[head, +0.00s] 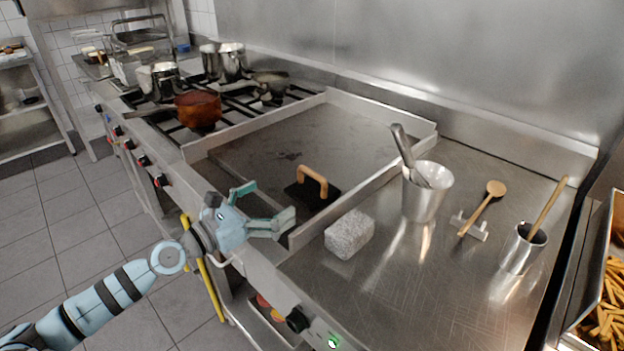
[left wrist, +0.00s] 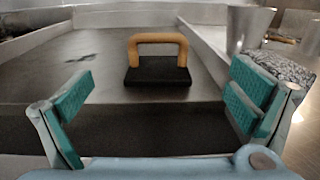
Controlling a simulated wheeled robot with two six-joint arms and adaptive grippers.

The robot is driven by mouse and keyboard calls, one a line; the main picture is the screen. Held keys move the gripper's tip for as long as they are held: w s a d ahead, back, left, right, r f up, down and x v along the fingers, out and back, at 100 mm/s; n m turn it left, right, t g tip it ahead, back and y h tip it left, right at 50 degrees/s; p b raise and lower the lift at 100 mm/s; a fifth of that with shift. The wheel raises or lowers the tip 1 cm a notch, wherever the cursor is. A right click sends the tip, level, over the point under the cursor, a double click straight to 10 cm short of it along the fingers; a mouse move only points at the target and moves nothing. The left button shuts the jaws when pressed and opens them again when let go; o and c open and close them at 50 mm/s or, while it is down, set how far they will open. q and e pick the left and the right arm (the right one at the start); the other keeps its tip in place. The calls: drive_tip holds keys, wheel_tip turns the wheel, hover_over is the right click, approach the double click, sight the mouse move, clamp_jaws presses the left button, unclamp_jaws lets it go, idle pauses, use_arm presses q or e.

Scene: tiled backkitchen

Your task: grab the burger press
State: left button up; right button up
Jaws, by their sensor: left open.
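The burger press (head: 311,190) is a black flat plate with an orange-tan wooden arched handle. It rests on the dark griddle (head: 250,146), close to the griddle's front right corner. In the left wrist view the burger press (left wrist: 157,64) stands upright, straight ahead and centred between the fingers. My left gripper (head: 270,206) has teal finger pads and is at the griddle's front edge, just short of the press. In the left wrist view my left gripper (left wrist: 158,100) is wide open and empty, with the press beyond its fingertips. My right gripper is in neither view.
A grey stone block (head: 349,234) sits on the steel counter right of the griddle. A metal bucket (head: 427,192) with a utensil stands behind it. The griddle's raised side wall (head: 372,186) separates them from the press. A copper-coloured pan (head: 199,107) and pots stand on burners at left.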

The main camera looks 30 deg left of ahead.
sight(312, 177)
use_arm(q)
drive_tip(key=x, duration=0.6)
drive_tip(key=shift+w+d+f, duration=0.1)
drive_tip(key=shift+w+f, duration=0.05)
drive_tip(key=shift+w, duration=0.25)
drive_tip(key=b+x, duration=0.1)
drive_tip(key=x, duration=0.4)
drive_tip(key=shift+w+d, duration=0.1)
drive_tip(key=shift+w, duration=0.3)
drive_tip(key=shift+s, duration=0.2)
drive_tip(key=c, duration=2)
